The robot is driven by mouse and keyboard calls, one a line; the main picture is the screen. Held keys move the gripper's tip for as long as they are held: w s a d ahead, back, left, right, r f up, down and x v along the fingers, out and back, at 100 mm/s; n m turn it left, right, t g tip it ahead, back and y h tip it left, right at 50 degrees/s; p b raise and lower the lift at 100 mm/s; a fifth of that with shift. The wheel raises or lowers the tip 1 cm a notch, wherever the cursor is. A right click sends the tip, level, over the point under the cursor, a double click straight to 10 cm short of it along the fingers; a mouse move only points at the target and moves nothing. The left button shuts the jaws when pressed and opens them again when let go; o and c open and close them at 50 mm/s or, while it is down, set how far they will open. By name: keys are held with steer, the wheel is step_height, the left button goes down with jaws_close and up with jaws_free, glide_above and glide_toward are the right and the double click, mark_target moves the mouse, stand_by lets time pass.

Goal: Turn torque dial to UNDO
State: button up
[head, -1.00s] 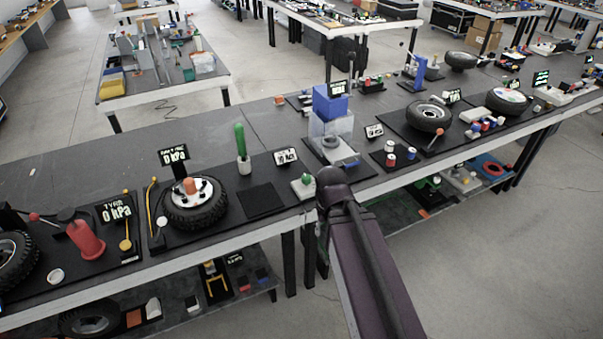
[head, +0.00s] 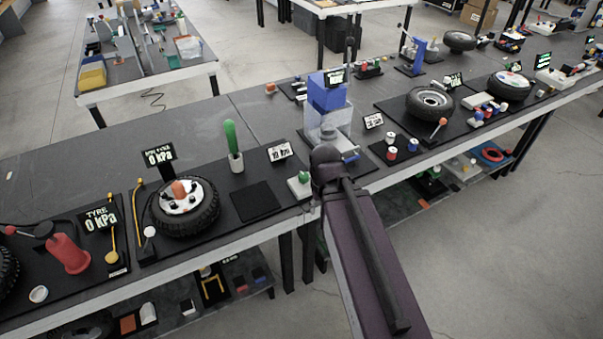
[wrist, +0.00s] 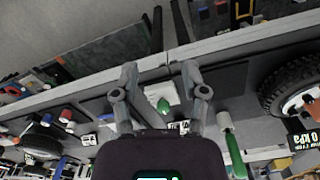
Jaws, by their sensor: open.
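A small white block with a green knob (head: 300,184) sits at the bench's front edge, left of my arm in the head view. It also shows in the wrist view (wrist: 163,104), beyond and between my fingers. I cannot read any UNDO mark, nor tell for certain that this knob is the torque dial. My gripper (wrist: 160,74) is open and empty, its two grey fingers spread on either side of the block in the picture. Contact with the block is not visible. In the head view the gripper is hidden behind my arm.
A tyre on a wheel (head: 186,206) lies left of a black square mat (head: 252,202). A green-handled tool (head: 231,138) stands upright in a white holder behind the mat. A small sign (head: 279,151) stands near it. A blue and clear box (head: 328,112) stands beyond my arm.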

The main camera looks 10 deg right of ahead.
steer(key=shift+o, duration=0.2)
steer(key=shift+d, duration=0.3)
steer(key=o, duration=0.4)
steer(key=shift+o, duration=0.3)
steer(key=shift+w+d, duration=0.1)
steer(key=shift+w, duration=0.1)
steer(key=n+b, duration=0.1)
steer(key=b, duration=0.1)
glide_above(303, 174)
step_height(303, 174, down, 2)
steer(key=shift+d+f, duration=0.1)
steer(key=shift+f+b, duration=0.2)
steer(key=shift+b, duration=0.1)
step_height(303, 174, down, 13)
steer(key=b, duration=1.3)
steer(key=shift+f, duration=0.2)
steer(key=shift+c, duration=0.2)
